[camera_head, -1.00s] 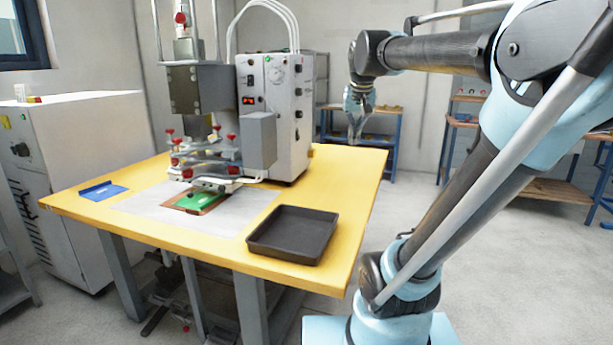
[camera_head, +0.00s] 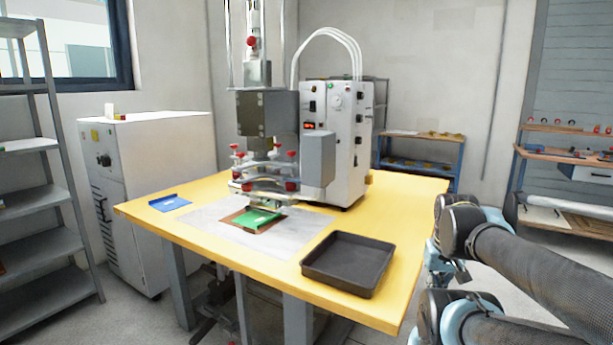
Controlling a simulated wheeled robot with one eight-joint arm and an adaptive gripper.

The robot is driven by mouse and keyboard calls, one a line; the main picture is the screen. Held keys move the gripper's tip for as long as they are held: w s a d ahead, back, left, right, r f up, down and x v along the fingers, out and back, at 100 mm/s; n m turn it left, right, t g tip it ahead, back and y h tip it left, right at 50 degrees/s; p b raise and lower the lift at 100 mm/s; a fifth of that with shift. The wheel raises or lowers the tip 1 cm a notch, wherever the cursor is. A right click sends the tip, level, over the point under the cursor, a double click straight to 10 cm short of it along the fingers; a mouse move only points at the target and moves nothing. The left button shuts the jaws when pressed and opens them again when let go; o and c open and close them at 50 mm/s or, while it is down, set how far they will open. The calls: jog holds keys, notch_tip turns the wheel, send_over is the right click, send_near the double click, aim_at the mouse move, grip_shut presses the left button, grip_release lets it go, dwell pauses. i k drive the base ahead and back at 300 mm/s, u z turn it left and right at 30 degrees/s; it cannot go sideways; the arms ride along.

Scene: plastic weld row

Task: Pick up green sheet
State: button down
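The green sheet (camera_head: 258,219) lies flat on a brown plate (camera_head: 235,217) under the front of the welding machine (camera_head: 268,115), on the yellow table. A small pale part of the machine sits over its back edge. My gripper (camera_head: 436,266) appears at the right edge of the table, low and beside my folded arm. It is well apart from the green sheet. It is small and partly hidden by my arm links, so its fingers cannot be made out.
An empty black tray (camera_head: 348,264) stands at the table's front right. A blue sheet (camera_head: 170,202) lies at the left of the yellow table (camera_head: 410,200). A white cabinet (camera_head: 160,190) and grey shelves (camera_head: 40,245) stand to the left. A grey mat lies around the brown plate.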

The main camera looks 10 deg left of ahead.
aim_at(255, 218)
jog(key=u, duration=0.05)
jog(key=k, duration=0.5)
jog(key=u, duration=1.65)
jog(key=k, duration=1.1)
jog(key=z, duration=0.5)
jog(key=i, duration=1.5)
jog(key=u, duration=0.05)
